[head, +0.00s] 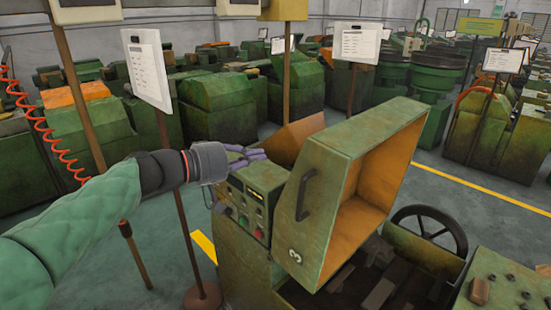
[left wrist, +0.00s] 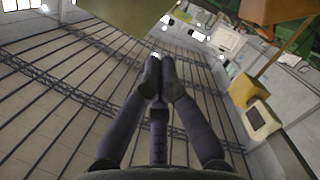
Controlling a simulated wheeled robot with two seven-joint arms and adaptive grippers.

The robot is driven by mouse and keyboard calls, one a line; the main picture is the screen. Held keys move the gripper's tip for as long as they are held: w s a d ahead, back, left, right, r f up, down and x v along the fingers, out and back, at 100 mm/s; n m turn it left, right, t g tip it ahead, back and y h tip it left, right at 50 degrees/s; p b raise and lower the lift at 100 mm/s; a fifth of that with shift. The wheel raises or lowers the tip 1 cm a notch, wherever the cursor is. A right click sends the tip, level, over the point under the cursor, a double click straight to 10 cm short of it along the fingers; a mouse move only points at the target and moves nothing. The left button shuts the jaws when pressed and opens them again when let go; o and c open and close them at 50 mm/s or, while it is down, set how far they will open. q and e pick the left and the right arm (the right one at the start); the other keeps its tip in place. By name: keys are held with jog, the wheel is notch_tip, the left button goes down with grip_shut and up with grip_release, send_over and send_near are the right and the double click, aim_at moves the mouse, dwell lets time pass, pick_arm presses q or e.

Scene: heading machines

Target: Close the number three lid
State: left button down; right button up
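The number three lid (head: 335,165) is a worn green box-like cover with an orange inside. It stands raised and tilted open on its machine, with a white "3" near its lower corner. A dark bar handle (head: 304,195) is on its green outer face. My left gripper (head: 262,155) is left of the lid, above the control panel, and apart from the handle. In the left wrist view my left gripper's fingertips (left wrist: 161,78) come together with nothing seen between them. My right gripper is in neither view.
A control panel (head: 249,205) with buttons sits just below my left gripper. A handwheel (head: 428,232) is right of the lid. A sign on a post (head: 150,72) stands near my left arm. Green machines fill the background, with open floor (head: 470,205) at right.

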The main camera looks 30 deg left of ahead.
aim_at(308, 164)
pick_arm(q)
jog(key=w+d+f, duration=0.1)
jog(key=w+d, duration=0.1)
jog(key=w+d+f, duration=0.1)
jog(key=w+d, duration=0.1)
jog(key=d, duration=0.1)
jog(key=w+d+f+p, duration=0.1)
jog(key=w+d, duration=0.1)
jog(key=shift+w+d+f, duration=0.15)
jog(key=shift+w+f, duration=0.2)
jog(key=shift+w+d+f, duration=0.1)
jog(key=shift+f, duration=0.1)
